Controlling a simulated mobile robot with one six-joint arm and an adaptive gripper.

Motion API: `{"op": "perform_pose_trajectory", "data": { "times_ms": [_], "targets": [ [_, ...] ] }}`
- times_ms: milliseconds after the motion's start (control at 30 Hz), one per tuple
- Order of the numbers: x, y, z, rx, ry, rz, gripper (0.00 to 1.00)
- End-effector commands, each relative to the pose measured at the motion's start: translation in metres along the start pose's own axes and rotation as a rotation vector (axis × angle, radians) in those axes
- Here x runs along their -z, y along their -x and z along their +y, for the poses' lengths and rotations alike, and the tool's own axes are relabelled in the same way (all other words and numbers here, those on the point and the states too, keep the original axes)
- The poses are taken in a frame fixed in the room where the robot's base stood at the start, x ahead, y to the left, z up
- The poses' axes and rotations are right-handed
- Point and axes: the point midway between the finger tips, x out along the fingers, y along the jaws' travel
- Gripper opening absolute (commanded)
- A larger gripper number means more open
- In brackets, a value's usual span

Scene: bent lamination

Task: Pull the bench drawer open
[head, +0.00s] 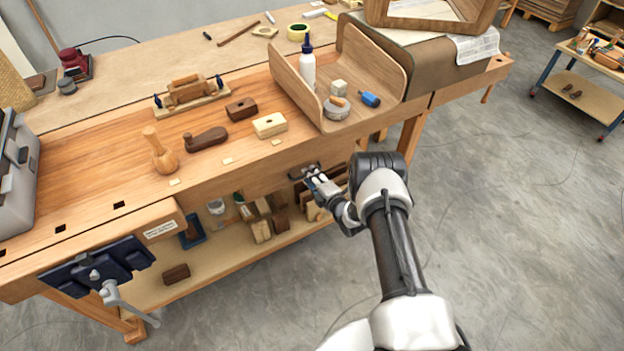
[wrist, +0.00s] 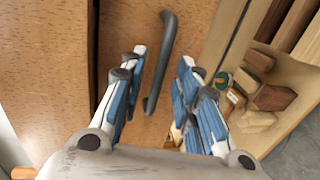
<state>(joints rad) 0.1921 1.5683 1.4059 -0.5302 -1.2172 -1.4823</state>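The bench drawer's wooden front (head: 262,187) is in the bench's front side, below the top; it looks closed. Its dark bar handle (head: 303,169) is partly hidden by my gripper (head: 315,178) in the head view. In the wrist view the handle (wrist: 162,60) stands out from the drawer front (wrist: 190,30) and runs lengthwise between the blue-padded fingers of my gripper (wrist: 161,62). The fingers are open, one on each side of the handle, with a visible gap on both sides. I cannot tell how deep the handle sits between them.
A lower shelf (head: 215,265) under the drawer holds several wood blocks and jars. A curved wooden tray (head: 385,75) with a glue bottle (head: 307,68) stands on the bench top above. A vise (head: 95,262) is at the front left. The floor (head: 500,220) at right is open.

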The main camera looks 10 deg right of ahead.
Motion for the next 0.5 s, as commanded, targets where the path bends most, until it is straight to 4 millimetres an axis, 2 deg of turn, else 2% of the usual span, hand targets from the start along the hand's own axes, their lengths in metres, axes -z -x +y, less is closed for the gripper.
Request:
{"op": "perform_pose_trajectory", "data": {
  "times_ms": [233,500],
  "targets": [
    [0.0001,-0.0005,0.0003,0.0,0.0,0.0,0.29],
    [0.0001,-0.0003,0.0003,0.0,0.0,0.0,0.11]
  ]
}}
